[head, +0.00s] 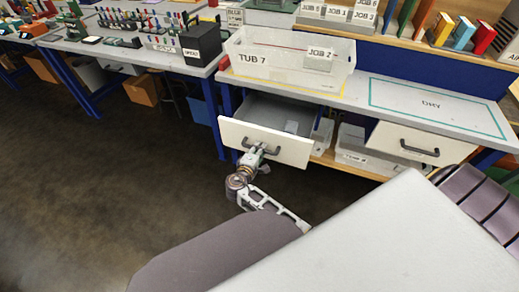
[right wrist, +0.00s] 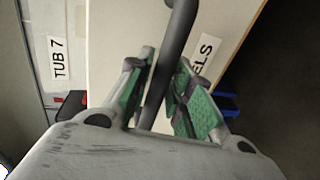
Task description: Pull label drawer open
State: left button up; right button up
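The label drawer (head: 292,146) has a cream front and stands pulled out from under the bench in the head view, with its grey inside showing. Its dark bar handle (right wrist: 180,30) runs between the green finger pads in the right wrist view. My right gripper (head: 256,151) is at the drawer front, shut on the handle. In the right wrist view my right gripper (right wrist: 163,98) has a pad close against each side of the bar. A label ending in "ELS" (right wrist: 205,52) shows on the front, partly hidden by the handle and a finger. My left gripper is not in view.
A clear tub marked TUB 7 (head: 290,58) stands on the bench above the drawer. A second drawer (head: 425,142) with a dark handle is to the right. Clear bins (head: 360,155) sit on the shelf below. The dark floor (head: 110,170) at left is open.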

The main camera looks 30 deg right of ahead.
jog(key=shift+o, duration=0.9)
jog(key=shift+r, duration=0.15)
